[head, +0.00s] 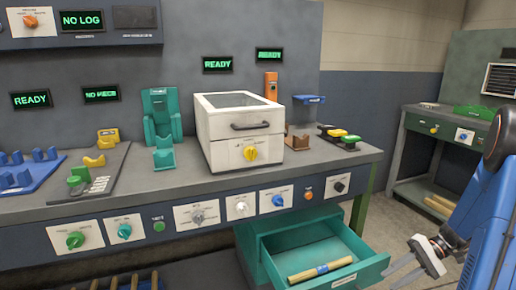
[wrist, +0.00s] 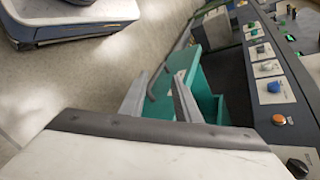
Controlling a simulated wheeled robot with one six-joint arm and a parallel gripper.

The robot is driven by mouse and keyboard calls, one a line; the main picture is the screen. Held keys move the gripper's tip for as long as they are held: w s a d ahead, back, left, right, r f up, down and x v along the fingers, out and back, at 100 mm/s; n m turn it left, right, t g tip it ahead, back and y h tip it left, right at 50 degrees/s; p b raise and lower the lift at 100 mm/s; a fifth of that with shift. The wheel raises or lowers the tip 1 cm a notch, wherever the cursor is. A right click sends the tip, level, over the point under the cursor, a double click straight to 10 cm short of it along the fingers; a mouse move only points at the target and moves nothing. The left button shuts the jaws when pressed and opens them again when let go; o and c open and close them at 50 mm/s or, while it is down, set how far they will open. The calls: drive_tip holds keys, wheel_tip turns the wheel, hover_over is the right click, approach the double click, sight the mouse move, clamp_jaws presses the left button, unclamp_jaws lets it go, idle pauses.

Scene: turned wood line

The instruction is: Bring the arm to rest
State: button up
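My gripper (head: 412,258) is at the lower right of the head view, at the end of my blue arm. It is to the right of the open green drawer (head: 372,270) and apart from it. In the wrist view the two fingers of my gripper (wrist: 160,88) stand apart with nothing held between them. Behind them the green drawer (wrist: 192,62) and floor show. My arm is bent and partly cut off by the right edge of the head view.
A white lidded box (head: 228,153) stands on the bench. Floor is free between the benches.

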drive_tip(key=s+a+r+n+t+h, duration=0.4)
drive_tip(key=s+a+r+t+h, duration=0.3)
drive_tip(key=s+a+r+h, duration=0.5)
drive_tip(key=s+a+r, duration=0.4)
drive_tip(key=shift+s+r+n, duration=0.25)
drive_tip(key=shift+s+n, duration=0.15)
